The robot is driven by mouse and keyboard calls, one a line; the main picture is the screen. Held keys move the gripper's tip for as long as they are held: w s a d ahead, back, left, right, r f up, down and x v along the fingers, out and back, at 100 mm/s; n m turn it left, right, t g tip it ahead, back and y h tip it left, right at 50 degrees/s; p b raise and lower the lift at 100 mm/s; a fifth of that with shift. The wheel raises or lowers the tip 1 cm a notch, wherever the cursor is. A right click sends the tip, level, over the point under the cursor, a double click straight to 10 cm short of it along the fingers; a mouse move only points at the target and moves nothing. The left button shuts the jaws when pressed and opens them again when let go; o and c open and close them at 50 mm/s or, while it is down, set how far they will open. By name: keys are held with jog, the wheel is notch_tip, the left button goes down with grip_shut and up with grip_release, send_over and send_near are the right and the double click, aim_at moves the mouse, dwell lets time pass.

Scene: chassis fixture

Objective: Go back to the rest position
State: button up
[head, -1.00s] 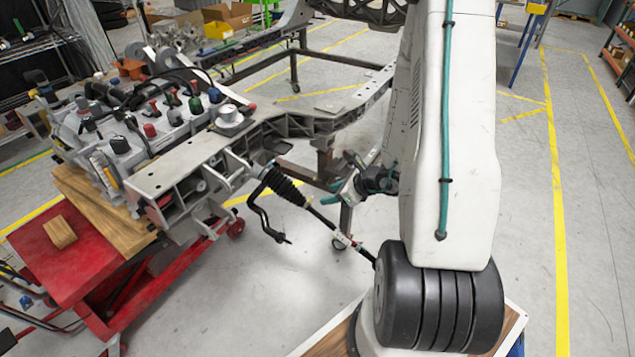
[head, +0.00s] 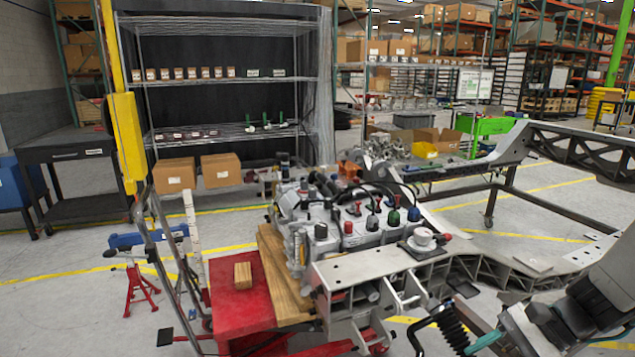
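My arm comes in at the lower right of the head view, dark and grey, in front of the chassis frame (head: 575,272). My gripper (head: 487,343) is at its lower left end, close to the bottom edge. A teal part shows there, beside a black ribbed boot (head: 452,328) on the chassis. The fingers are partly cut off and small, so I cannot tell whether they are open or shut. I see nothing clearly held. Whether the gripper touches the boot is also unclear.
A grey engine unit (head: 350,222) with coloured caps sits by a wooden board on a red lift table (head: 235,300). A small wooden block (head: 243,275) lies on the table. Wire shelving (head: 225,82) stands behind. Floor is open at the left and beyond the frame.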

jog(key=s+a+r+n+h, duration=0.2)
jog(key=s+r+n+h, duration=0.2)
jog(key=s+r+n, duration=0.2)
jog(key=s+a+r+n+h, duration=0.1)
jog(key=s+r+n+h, duration=0.4)
jog(key=r, duration=0.5)
jog(key=n, duration=0.2)
jog(key=shift+s+a+n, duration=0.3)
jog(key=shift+s+a, duration=0.1)
